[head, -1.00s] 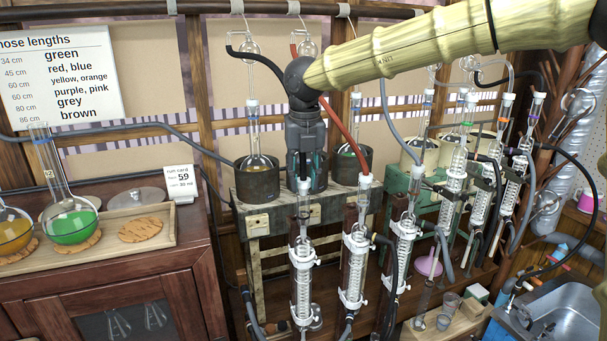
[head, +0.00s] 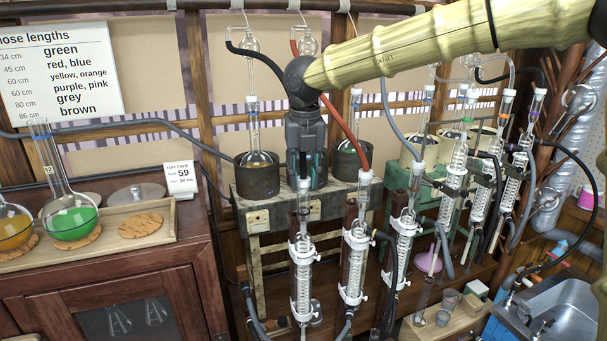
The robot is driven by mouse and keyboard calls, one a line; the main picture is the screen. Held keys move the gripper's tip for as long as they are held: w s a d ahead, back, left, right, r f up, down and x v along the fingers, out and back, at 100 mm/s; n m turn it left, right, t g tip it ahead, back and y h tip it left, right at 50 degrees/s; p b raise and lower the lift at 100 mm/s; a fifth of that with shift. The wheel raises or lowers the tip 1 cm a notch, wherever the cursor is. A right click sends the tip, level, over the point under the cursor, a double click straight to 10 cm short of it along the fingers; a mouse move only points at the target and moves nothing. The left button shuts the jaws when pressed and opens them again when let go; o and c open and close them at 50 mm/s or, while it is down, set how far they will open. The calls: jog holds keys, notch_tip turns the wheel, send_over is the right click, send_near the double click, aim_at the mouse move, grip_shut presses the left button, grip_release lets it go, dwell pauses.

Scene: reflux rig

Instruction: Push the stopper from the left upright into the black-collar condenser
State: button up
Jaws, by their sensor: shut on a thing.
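My gripper (head: 303,172) points down and is shut just above the leftmost front condenser (head: 303,265). The stopper is mostly hidden between the fingers; a small pale and dark piece shows at the fingertips, in line with the condenser's top tube. I cannot tell how deep it sits, or clearly make out a black collar. The condenser is a clear, upright glass tube with a coil, held by white clamps on a dark wooden upright.
A second condenser (head: 354,265), with a red hose (head: 345,135) at its top, stands close on the right, and a third (head: 404,240) beyond it. A dark pot (head: 258,182) stands behind left. Round flasks sit on a wooden tray (head: 165,232). A sink (head: 560,310) is at lower right.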

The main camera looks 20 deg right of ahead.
jog(key=shift+f, duration=0.35)
dwell(0.4)
jog(key=o, duration=0.9)
jog(key=shift+c, duration=0.2)
